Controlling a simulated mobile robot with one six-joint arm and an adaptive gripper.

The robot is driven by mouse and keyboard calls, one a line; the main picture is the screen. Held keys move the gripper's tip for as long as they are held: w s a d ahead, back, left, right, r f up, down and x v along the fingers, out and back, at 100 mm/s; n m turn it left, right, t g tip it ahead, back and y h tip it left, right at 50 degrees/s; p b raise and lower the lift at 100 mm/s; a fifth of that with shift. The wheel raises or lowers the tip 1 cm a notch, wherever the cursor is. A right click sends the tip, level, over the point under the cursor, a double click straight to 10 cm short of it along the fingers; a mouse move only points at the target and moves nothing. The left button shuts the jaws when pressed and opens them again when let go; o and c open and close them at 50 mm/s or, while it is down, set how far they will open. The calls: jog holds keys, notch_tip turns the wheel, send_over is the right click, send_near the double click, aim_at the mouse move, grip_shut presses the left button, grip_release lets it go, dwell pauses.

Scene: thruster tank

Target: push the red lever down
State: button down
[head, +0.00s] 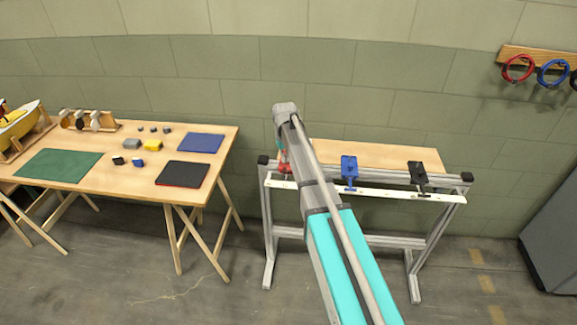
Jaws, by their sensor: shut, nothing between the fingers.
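A small part of the red lever (284,168) shows at the left end of the metal-framed bench in the head view. My own arm crosses in front of it and hides most of it, so I cannot tell its tilt. My arm rises from the bottom of the picture to a grey joint above the bench's left end.
A blue lever (349,172) and a black lever (418,176) stand along the bench (390,156), right of the red one. A pale strip (395,193) runs along its front. A wooden table (130,185) with mats and small blocks stands left. Floor between them is clear.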

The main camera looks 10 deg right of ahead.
jog(key=shift+f+b, duration=0.75)
jog(key=shift+f, duration=0.05)
jog(key=shift+s+a+f+b, duration=0.15)
jog(key=shift+s+f+b, duration=0.25)
jog(key=shift+s, duration=0.15)
dwell(0.6)
jog(key=shift+s+a+f+b, duration=0.3)
jog(key=shift+s+f+b, duration=0.55)
jog(key=shift+f+b, duration=0.1)
dwell(1.2)
jog(key=shift+s+a+f+b, duration=0.1)
jog(key=shift+s+f+b, duration=0.1)
jog(key=shift+f+b, duration=0.3)
jog(key=shift+s+f+b, duration=0.2)
jog(key=shift+f+b, duration=0.3)
dwell(0.5)
jog(key=shift+s+f+b, duration=0.1)
jog(key=shift+f+b, duration=0.6)
jog(key=shift+f, duration=0.05)
jog(key=shift+r, duration=0.1)
dwell(0.6)
notch_tip(320, 180, up, 9)
jog(key=p, duration=0.9)
dwell(0.4)
